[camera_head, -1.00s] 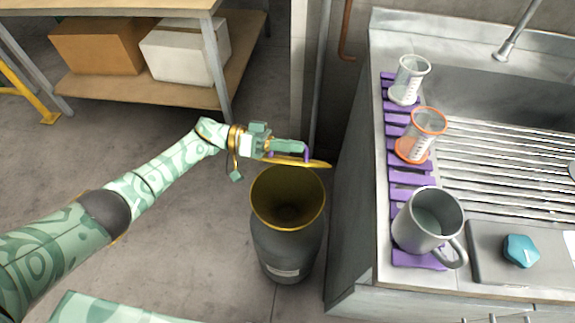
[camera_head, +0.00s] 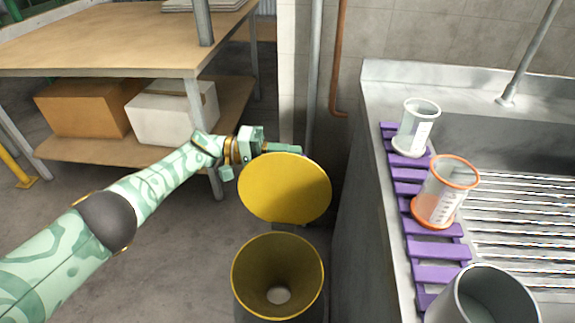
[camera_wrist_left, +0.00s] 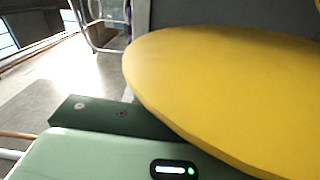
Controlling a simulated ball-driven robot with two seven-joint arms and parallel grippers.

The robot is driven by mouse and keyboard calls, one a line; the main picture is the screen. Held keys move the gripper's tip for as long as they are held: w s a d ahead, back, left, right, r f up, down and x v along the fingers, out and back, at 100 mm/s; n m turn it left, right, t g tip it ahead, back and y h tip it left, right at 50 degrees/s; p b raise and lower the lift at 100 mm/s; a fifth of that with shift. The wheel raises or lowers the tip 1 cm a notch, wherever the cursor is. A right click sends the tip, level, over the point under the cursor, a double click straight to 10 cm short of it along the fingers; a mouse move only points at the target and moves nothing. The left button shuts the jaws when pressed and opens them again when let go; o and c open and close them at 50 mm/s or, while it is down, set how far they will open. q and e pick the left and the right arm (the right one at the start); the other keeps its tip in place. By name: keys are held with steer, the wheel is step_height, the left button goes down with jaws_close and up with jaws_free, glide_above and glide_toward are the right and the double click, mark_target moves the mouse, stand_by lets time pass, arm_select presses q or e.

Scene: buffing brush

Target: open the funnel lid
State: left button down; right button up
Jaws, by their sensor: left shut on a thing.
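The funnel (camera_head: 246,286) is a yellow-rimmed cone set in the top of a dark drum, with its mouth uncovered and a pale round spot at the bottom. The round yellow funnel lid (camera_head: 285,190) stands steeply tilted up behind the mouth, its yellow face toward me. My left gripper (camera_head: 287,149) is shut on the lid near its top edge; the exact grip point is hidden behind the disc. In the left wrist view the lid (camera_wrist_left: 235,90) fills the right side, close against a finger. My right gripper is not in view.
A wooden shelf table (camera_head: 110,50) with boxes stands behind my left arm.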

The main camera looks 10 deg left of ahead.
arm_select(q)
steer(key=shift+w+f+b, duration=0.4)
steer(key=shift+w+f, duration=0.15)
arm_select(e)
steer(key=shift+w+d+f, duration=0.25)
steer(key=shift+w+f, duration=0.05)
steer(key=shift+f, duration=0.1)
